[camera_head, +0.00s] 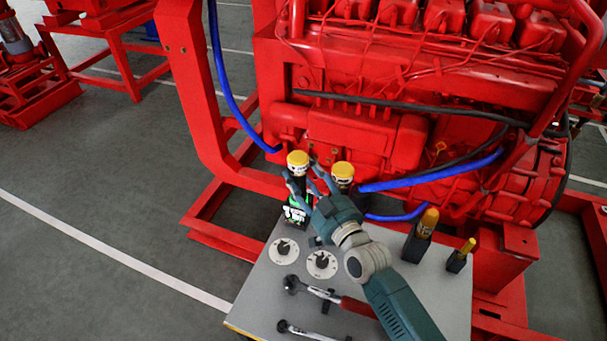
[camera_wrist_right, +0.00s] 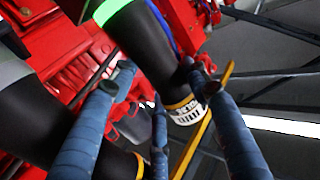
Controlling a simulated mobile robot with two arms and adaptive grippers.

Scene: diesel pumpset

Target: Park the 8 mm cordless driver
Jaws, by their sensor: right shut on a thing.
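A cordless driver (camera_head: 297,163) with a yellow cap, dark body and green band stands at the back left of the grey bench, upright or nearly so. My right gripper (camera_head: 306,183) is shut on it, with fingers around its upper body. In the right wrist view the held driver (camera_wrist_right: 150,45) shows its green band and a white-marked, yellow-ringed end between my fingers (camera_wrist_right: 165,110). A second yellow-capped driver (camera_head: 342,173) stands just right of it, partly hidden by my gripper. It shows as a dark, grey-banded body (camera_wrist_right: 50,120). I cannot read any size. My left gripper is out of view.
The grey bench (camera_head: 262,296) holds two round dials (camera_head: 321,264), a red-handled ratchet wrench (camera_head: 325,294), another wrench (camera_head: 300,331) and two yellow-topped tools (camera_head: 428,222) in black holders at the right. The red engine (camera_head: 350,140) and blue hoses stand close behind.

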